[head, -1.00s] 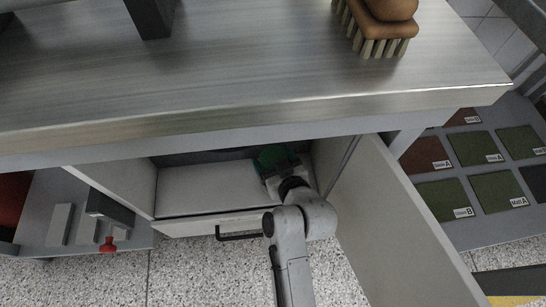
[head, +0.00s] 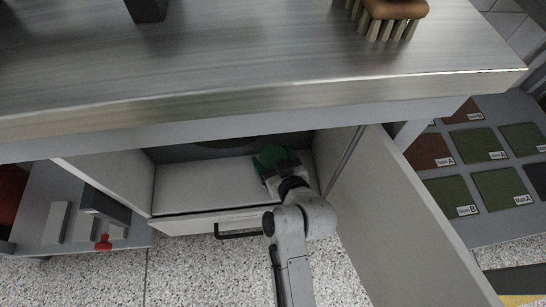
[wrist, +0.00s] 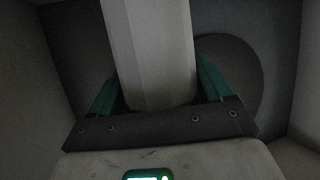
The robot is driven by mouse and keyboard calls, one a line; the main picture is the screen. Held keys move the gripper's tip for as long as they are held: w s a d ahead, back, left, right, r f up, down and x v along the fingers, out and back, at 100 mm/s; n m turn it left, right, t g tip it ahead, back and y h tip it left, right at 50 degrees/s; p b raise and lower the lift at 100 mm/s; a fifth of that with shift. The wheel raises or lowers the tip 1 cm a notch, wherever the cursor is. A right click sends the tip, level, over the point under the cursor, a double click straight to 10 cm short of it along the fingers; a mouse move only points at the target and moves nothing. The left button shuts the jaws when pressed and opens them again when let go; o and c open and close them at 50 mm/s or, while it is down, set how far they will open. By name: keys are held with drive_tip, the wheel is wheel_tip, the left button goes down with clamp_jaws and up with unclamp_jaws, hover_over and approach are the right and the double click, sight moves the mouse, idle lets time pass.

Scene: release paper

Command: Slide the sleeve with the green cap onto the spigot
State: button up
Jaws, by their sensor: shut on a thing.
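My gripper (head: 284,168) reaches into the open cabinet under the bench, near its right inner side. In the wrist view my gripper (wrist: 158,90) is shut on the pale, faceted sleeve (wrist: 150,50), one green finger on each side. The sleeve's far end runs out of the top of that view. A dark round disc (wrist: 235,70) lies behind and to the right of the sleeve. I cannot make out the spigot for certain, nor whether the sleeve touches it.
The steel bench top (head: 230,70) overhangs the cabinet. An open door (head: 400,215) stands close on the right of my arm. A pale drawer or shelf (head: 200,185) with a black handle (head: 238,235) lies below left of the gripper. A brush (head: 390,15) is on the bench.

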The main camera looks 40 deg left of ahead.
drive_tip(key=shift+f, duration=0.25)
drive_tip(key=o, duration=1.1)
drive_tip(key=p+v, duration=0.3)
drive_tip(key=v, duration=0.8)
drive_tip(key=shift+s+a+f, duration=0.1)
drive_tip(key=shift+s, duration=0.05)
